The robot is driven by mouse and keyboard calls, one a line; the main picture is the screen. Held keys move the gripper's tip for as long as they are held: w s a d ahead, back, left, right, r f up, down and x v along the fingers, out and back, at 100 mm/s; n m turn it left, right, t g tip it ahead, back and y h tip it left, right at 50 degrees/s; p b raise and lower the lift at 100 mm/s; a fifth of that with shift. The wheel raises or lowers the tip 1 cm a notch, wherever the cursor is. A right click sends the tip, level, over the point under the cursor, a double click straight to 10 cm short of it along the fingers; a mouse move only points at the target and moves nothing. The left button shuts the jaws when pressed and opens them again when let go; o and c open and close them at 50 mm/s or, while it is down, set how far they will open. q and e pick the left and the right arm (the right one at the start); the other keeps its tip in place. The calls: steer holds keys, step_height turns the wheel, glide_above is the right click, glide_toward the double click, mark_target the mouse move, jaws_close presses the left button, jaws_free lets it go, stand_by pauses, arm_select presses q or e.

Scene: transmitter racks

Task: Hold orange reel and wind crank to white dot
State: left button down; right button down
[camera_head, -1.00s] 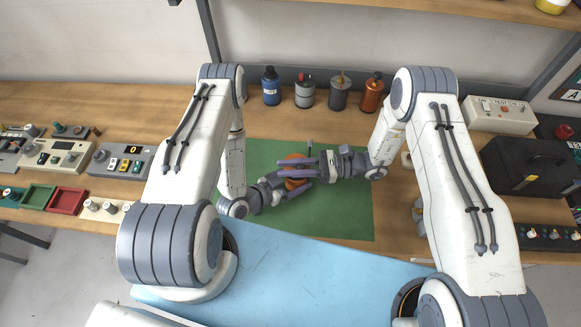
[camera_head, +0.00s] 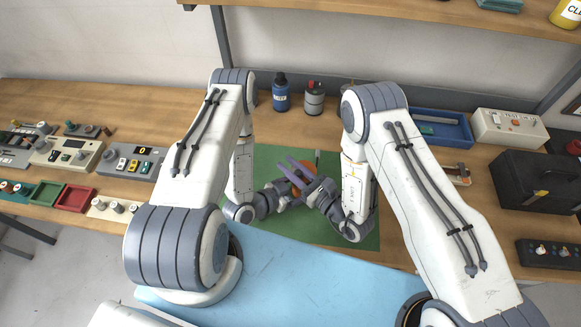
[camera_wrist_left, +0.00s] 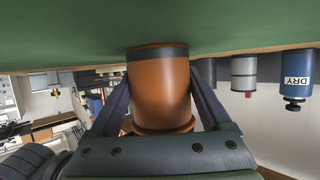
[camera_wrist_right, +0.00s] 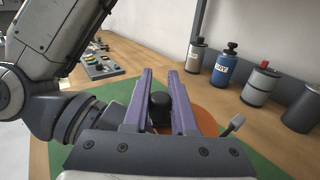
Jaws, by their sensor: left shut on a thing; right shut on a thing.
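The orange reel (camera_head: 306,169) stands on the green mat (camera_head: 267,160), partly covered by my grippers in the head view. In the left wrist view, the dark fingers of my left gripper (camera_wrist_left: 160,88) are shut on the side of the orange reel (camera_wrist_left: 160,92). My right gripper (camera_head: 288,172) has purple fingers over the reel's top. In the right wrist view, the right gripper (camera_wrist_right: 160,78) is shut on the crank's black knob (camera_wrist_right: 160,104), with the orange reel top (camera_wrist_right: 204,116) beside it. The rest of the crank is hidden. I cannot make out the white dot.
A small upright grey lever (camera_wrist_right: 234,124) stands close beside the reel. Behind the mat are a blue bottle (camera_head: 281,94) and a grey canister (camera_head: 314,99). Control boxes (camera_head: 133,163) lie left, a black case (camera_head: 535,180) right.

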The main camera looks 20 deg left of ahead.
steer(key=shift+w+a+m+t+h, duration=0.1)
steer(key=shift+m+t+h, duration=0.3)
steer(key=shift+t, duration=0.1)
steer(key=c, duration=0.7)
jaws_free()
step_height(320, 180, up, 10)
steer(key=shift+r, duration=0.1)
steer(key=shift+w, duration=0.1)
